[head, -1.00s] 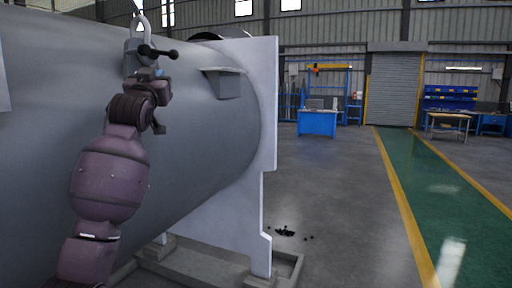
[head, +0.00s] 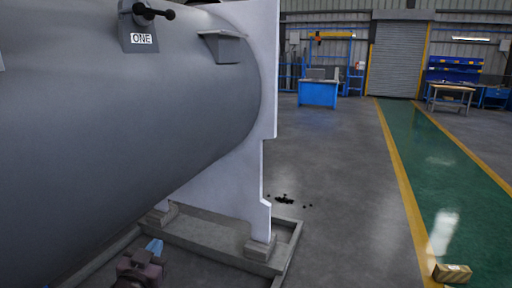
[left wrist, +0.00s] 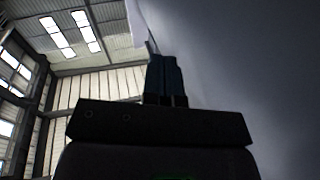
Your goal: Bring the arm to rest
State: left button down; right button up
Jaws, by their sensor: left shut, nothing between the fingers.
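My left gripper (head: 154,246) is low in the head view, at the bottom edge, in front of the grey shell (head: 120,110). Its blue fingers point up and are together with nothing between them; they also show in the left wrist view (left wrist: 166,78). The grey shell surface (left wrist: 240,70) fills the right of the left wrist view, close beside the fingers. Whether they touch it cannot be told. My right gripper is in neither view.
A bracket with a black handle (head: 152,12) and a label "ONE" (head: 142,39) sits high on the shell. A pale flange plate (head: 245,150) stands on a floor frame (head: 215,240). Small dark bits (head: 285,199) lie on open floor. A wooden block (head: 452,273) lies at lower right.

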pick_arm(q)
jog(key=s+a+f+n+g+y, duration=0.2)
jog(key=s+f+g, duration=0.4)
jog(key=s+f, duration=1.9)
jog(key=shift+s+a+g+b, duration=0.35)
jog(key=shift+s+a, duration=0.3)
jog(key=shift+s, duration=0.3)
jog(key=shift+a, duration=0.1)
